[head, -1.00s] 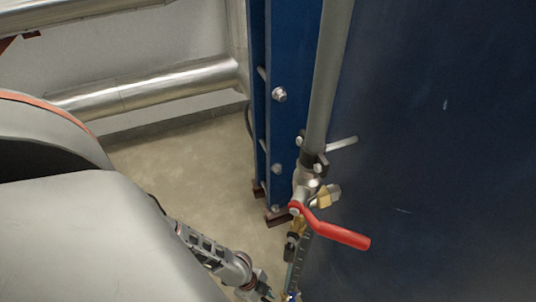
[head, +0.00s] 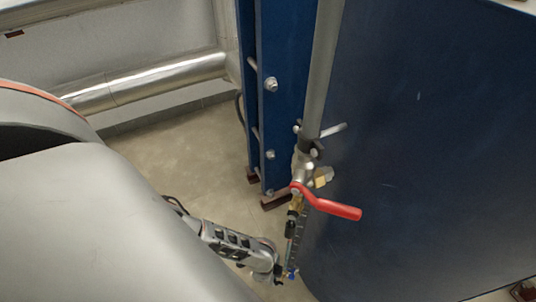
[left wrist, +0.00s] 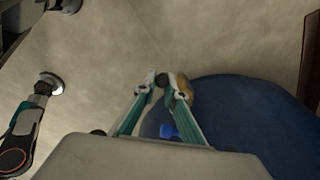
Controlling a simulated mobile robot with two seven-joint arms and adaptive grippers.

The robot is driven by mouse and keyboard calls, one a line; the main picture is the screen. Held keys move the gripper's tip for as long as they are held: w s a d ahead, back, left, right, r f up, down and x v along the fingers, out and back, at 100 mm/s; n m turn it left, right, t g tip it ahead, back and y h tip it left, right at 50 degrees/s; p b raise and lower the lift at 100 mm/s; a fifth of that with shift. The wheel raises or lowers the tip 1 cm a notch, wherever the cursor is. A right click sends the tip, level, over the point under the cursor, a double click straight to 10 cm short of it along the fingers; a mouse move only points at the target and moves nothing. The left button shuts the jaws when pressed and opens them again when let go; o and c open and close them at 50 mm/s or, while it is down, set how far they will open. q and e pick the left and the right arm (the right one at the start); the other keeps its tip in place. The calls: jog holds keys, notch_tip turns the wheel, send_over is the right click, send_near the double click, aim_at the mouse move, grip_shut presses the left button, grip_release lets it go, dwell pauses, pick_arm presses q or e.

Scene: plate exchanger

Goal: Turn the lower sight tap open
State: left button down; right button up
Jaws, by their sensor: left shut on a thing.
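The sight glass column (head: 291,250) hangs below the valve with the red lever at the corner of the blue plate frame. Its lower sight tap, with a small blue handle (head: 292,274), sits at the bottom end. My left gripper (head: 280,279) is at this tap, small in the head view. In the left wrist view my left gripper (left wrist: 160,80) has its fingertips close together on a small dark part beside a brass body (left wrist: 185,88). A blue piece (left wrist: 168,130) shows between the fingers. The tap's exact angle is hard to tell. My right gripper is out of sight.
The red lever (head: 335,208) and a grey pipe (head: 323,70) stand above the tap. The big blue plate (head: 430,150) borders it on the right. The floor (head: 190,150) between is clear.

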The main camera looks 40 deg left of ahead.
pick_arm(q)
jog(key=c, duration=2.1)
grip_release()
jog(key=shift+s+a+r, duration=0.1)
jog(key=shift+a+r, duration=0.15)
jog(key=shift+r, duration=1.75)
jog(key=shift+s+a+r, duration=0.15)
jog(key=shift+a+r, duration=0.15)
jog(key=shift+r, duration=1.7)
jog(key=shift+s+a+r, duration=0.1)
jog(key=shift+a+r, duration=0.15)
jog(key=shift+r, duration=1.75)
